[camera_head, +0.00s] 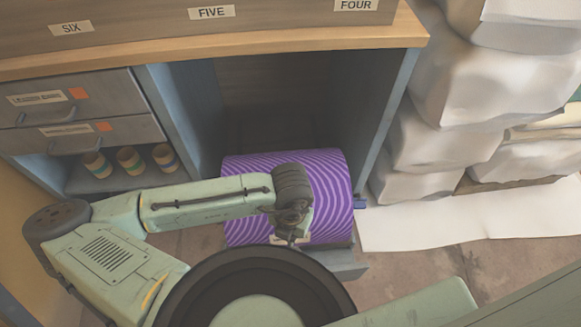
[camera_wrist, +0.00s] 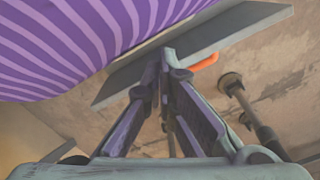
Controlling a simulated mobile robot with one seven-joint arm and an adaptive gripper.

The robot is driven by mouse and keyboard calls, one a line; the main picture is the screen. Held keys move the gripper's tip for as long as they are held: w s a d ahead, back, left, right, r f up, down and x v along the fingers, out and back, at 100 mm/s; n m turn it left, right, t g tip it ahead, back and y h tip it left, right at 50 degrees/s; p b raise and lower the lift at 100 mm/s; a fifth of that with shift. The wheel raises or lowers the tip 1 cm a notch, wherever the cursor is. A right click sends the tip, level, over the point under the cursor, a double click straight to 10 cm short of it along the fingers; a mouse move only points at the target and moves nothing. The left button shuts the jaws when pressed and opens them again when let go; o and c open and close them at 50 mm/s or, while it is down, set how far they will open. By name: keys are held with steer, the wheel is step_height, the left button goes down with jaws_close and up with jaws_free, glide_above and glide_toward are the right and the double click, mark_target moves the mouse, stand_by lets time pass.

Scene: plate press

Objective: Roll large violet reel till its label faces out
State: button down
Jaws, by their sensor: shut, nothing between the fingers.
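The large violet reel (camera_head: 325,172) lies on its side in the open bay under the bench, its surface covered in pale curved stripes. I see no label on the part in view. My arm crosses in front of it and hides part of its left and lower side. My gripper (camera_head: 290,240) is at the reel's front lower edge. In the wrist view the gripper (camera_wrist: 165,55) is shut and empty, its fingertips over a grey ledge (camera_wrist: 215,38) just below the striped reel (camera_wrist: 70,45). I cannot tell whether the fingers touch the ledge.
Drawers (camera_head: 75,108) and several striped cups (camera_head: 130,160) stand left of the bay. White stacked sacks (camera_head: 440,130) and a white sheet (camera_head: 460,215) lie to the right. The bench top (camera_head: 300,40) overhangs the bay. An orange piece (camera_wrist: 205,62) shows beside the ledge.

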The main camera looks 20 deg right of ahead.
steer(key=r+p, duration=0.1)
steer(key=p, duration=0.1)
steer(key=s+r+p, duration=0.1)
steer(key=r+p, duration=0.1)
steer(key=shift+s+a+r, duration=0.1)
steer(key=shift+r, duration=0.1)
stand_by(0.6)
